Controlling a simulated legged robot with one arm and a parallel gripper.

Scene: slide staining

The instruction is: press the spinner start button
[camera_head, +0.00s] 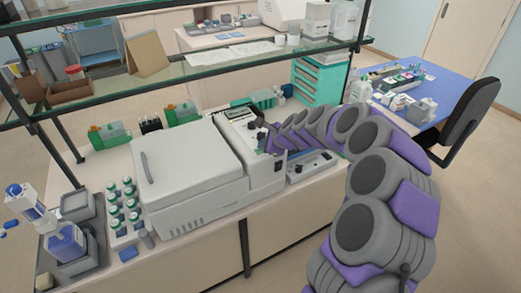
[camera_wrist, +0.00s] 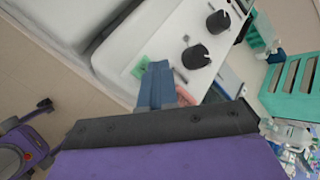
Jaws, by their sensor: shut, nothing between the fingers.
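The spinner (camera_head: 190,160) is a large white boxy machine with a closed lid, on the bench in the head view. Its control panel (camera_head: 236,122) is on the right side, and my gripper (camera_head: 262,128) is at that panel. In the wrist view the white panel (camera_wrist: 172,48) carries a green square button (camera_wrist: 141,66) and two black knobs (camera_wrist: 195,56). My gripper (camera_wrist: 157,72) is shut and empty, its blue-grey fingertips just beside the green button. Whether they touch the panel I cannot tell. A reddish patch (camera_wrist: 186,96) shows partly hidden beside the fingers.
Green-capped bottles (camera_head: 122,205) stand left of the spinner. A low white device (camera_head: 308,166) lies right of it, under my arm. A glass shelf (camera_head: 190,70) spans above the bench. A teal drawer unit (camera_head: 318,82) stands behind.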

